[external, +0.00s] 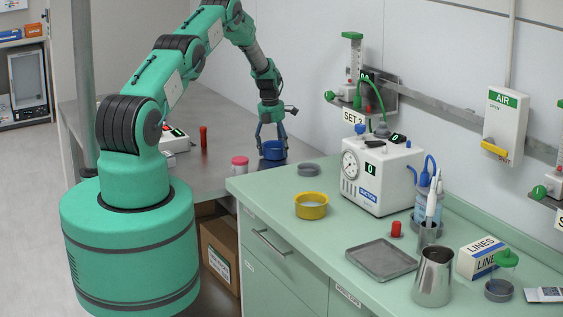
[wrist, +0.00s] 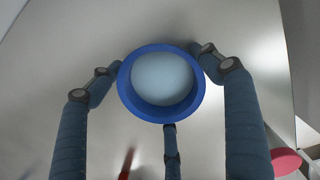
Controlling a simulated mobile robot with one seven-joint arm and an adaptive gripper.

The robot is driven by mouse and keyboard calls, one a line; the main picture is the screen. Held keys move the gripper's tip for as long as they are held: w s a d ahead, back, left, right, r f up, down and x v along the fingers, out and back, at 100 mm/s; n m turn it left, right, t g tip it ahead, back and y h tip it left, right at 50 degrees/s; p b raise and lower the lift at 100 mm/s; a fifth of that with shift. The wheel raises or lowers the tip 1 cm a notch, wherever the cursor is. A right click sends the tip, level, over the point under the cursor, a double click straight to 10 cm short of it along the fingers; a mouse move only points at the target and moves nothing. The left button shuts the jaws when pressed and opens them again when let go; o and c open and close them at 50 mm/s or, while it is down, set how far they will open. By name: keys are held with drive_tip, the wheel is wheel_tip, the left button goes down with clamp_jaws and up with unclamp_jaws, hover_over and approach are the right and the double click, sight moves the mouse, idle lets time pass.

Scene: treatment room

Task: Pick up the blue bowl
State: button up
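The blue bowl (external: 273,153) is at the far part of the grey metal table, below my gripper (external: 272,143). In the wrist view the round blue bowl (wrist: 124,92) is seen from above, its inside pale and empty. My gripper's three fingers (wrist: 161,82) stand around its outside, left, right and below in the picture. Their bent tips appear to touch the bowl's wall, partly hidden by the rim. The bowl looks upright. I cannot tell whether it rests on the table or hangs just above it.
A jar with a red lid (external: 240,164) stands just in front of the bowl; the lid shows in the wrist view (wrist: 285,161). A red upright object (external: 203,137) is to the left.

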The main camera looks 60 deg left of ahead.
drive_tip(key=shift+c, duration=0.8)
drive_tip(key=shift+r, duration=0.1)
drive_tip(key=shift+r, duration=4.9)
